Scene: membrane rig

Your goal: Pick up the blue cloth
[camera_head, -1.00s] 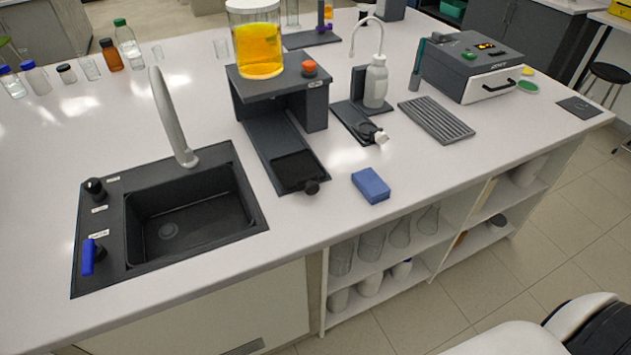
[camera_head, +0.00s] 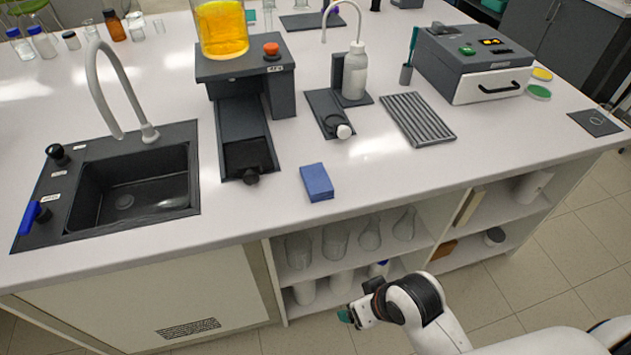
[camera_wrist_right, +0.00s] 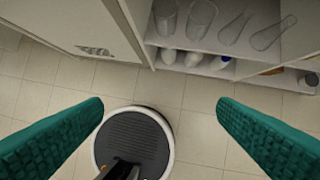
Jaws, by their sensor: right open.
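The blue cloth (camera_head: 316,182) lies folded in a small block on the white bench top, near the front edge and right of the black sink. My right gripper (camera_head: 345,316) is low in front of the bench, below the bench top and short of the cloth. In the right wrist view its two green fingers (camera_wrist_right: 160,112) are wide apart with nothing between them. The cloth is outside the right wrist view. My left gripper is not in view.
Behind the cloth stand a dark rig with a yellow-filled vessel (camera_head: 221,30), a white wash bottle (camera_head: 355,72) and a grooved grey rack (camera_head: 418,118). The sink (camera_head: 133,182) is at left. Open shelves with glassware (camera_head: 336,240) lie under the bench edge. Bench around the cloth is clear.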

